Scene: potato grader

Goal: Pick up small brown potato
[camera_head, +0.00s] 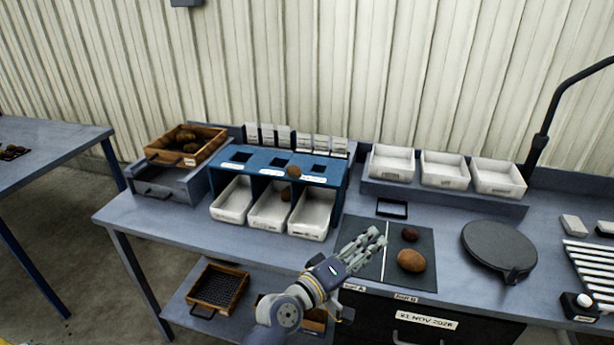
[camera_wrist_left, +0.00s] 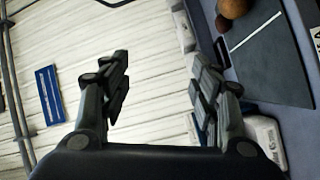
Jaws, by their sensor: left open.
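A small dark brown potato (camera_head: 410,234) lies on the dark mat (camera_head: 372,275), behind a larger orange-brown potato (camera_head: 411,261). My left gripper (camera_head: 372,243) is open and empty over the mat's left part, to the left of both potatoes, apart from them. In the left wrist view, the open fingers (camera_wrist_left: 160,72) have nothing between them. The small potato (camera_wrist_left: 222,24) and the larger one (camera_wrist_left: 233,8) show there at the top right, outside the fingers. My right gripper is not in view.
A blue grading stand (camera_head: 250,165) bears a potato (camera_head: 294,172) on its top, with white bins (camera_head: 231,205) below. A wooden crate of potatoes (camera_head: 214,137) is at left. A dark round plate (camera_head: 498,246) is right of the mat; white trays (camera_head: 392,160) stand behind.

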